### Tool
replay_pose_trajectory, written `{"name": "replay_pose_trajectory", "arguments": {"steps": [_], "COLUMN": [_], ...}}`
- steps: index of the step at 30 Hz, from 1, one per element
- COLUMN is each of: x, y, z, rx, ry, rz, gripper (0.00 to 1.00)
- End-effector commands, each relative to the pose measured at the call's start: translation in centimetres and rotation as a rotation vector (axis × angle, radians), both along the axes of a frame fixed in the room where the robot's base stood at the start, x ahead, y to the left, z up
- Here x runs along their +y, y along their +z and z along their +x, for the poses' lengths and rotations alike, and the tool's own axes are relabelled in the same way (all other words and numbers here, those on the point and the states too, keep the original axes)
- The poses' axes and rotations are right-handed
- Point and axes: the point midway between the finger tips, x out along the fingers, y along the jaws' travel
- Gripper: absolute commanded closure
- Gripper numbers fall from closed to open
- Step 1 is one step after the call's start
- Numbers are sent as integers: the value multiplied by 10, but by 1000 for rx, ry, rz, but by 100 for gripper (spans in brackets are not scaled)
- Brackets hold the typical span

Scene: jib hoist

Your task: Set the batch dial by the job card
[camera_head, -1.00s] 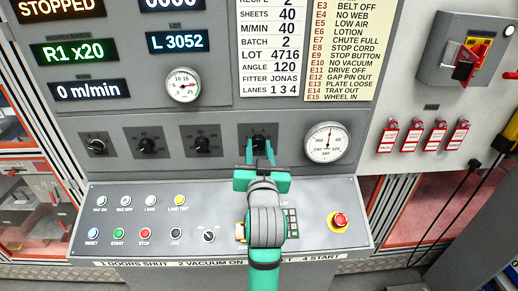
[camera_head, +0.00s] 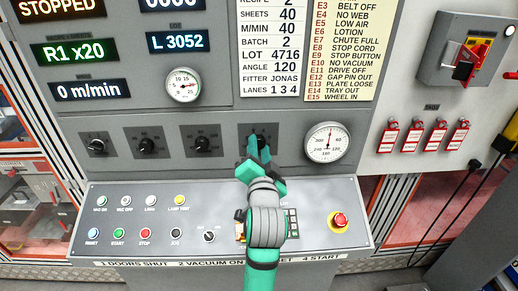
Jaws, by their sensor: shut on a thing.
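The batch dial is the black knob (camera_head: 259,138) at the right end of a row of dials on the grey panel. My green gripper (camera_head: 258,148) reaches up to it and is shut on its knob, with the fingers covering its lower part. The gripper is rolled compared with the panel's upright. The dial's pointer and the scale marks behind the fingers are too small and covered to read. The job card (camera_head: 271,55) above is white and reads "BATCH 2", with "SHEETS 40", "M/MIN 40" and "LOT 4716".
Other black dials (camera_head: 202,145) sit to the left, and a round white gauge (camera_head: 327,142) is close on the right. Below is a sloped panel with coloured buttons and a red emergency stop (camera_head: 339,220). Red tags (camera_head: 412,136) hang at the right.

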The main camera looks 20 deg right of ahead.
Motion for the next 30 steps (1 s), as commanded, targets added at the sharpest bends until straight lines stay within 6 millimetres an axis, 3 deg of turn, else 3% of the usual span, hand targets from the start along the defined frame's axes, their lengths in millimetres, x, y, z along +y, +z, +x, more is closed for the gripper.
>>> {"name": "replay_pose_trajectory", "arguments": {"steps": [16, 17, 19, 30], "x": [0, 0, 0, -1], "y": [-1, -1, -1, 0], "z": [0, 0, 0, -2], "rx": [-5, -5, -5, -7], "ry": [0, 0, 0, -2], "rz": [29, 29, 29, 27], "gripper": [92, 67, 51, 51]}}
